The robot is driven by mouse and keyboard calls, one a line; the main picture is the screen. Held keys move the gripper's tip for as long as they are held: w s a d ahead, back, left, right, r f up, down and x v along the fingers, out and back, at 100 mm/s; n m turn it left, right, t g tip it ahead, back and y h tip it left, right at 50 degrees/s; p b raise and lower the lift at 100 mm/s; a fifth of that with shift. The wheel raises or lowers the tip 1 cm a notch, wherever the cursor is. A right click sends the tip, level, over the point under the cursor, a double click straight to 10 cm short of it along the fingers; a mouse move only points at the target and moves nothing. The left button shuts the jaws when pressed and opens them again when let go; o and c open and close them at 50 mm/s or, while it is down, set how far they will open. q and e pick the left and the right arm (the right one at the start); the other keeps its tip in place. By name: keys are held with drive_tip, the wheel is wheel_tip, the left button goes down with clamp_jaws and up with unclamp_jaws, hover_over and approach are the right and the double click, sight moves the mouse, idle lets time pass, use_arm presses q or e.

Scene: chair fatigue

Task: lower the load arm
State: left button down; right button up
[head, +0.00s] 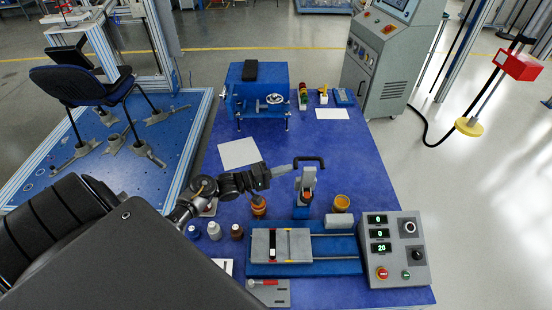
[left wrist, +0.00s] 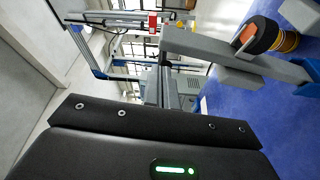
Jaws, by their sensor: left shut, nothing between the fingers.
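The load arm (head: 308,181) is a grey lever standing raised on a blue base on the test rig, with a black U-shaped handle at its top and an orange patch low on it. In the left wrist view the load arm (left wrist: 235,58) runs as a grey bar across the upper right, with a dark round part carrying an orange patch beside it. My left gripper (head: 287,167) is shut and empty, with its fingertips just left of the arm's upper end. Whether they touch it I cannot tell. My right gripper is not in view.
The rig's grey plate (head: 268,246) is in front of the arm. A control box (head: 394,250) with green displays stands to the right. Amber jars (head: 342,203) and small bottles (head: 214,231) stand nearby. A blue vise-like fixture (head: 257,92) is farther back. The blue table between is mostly clear.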

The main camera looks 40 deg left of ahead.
use_arm(q)
drive_tip(key=shift+x, duration=2.4)
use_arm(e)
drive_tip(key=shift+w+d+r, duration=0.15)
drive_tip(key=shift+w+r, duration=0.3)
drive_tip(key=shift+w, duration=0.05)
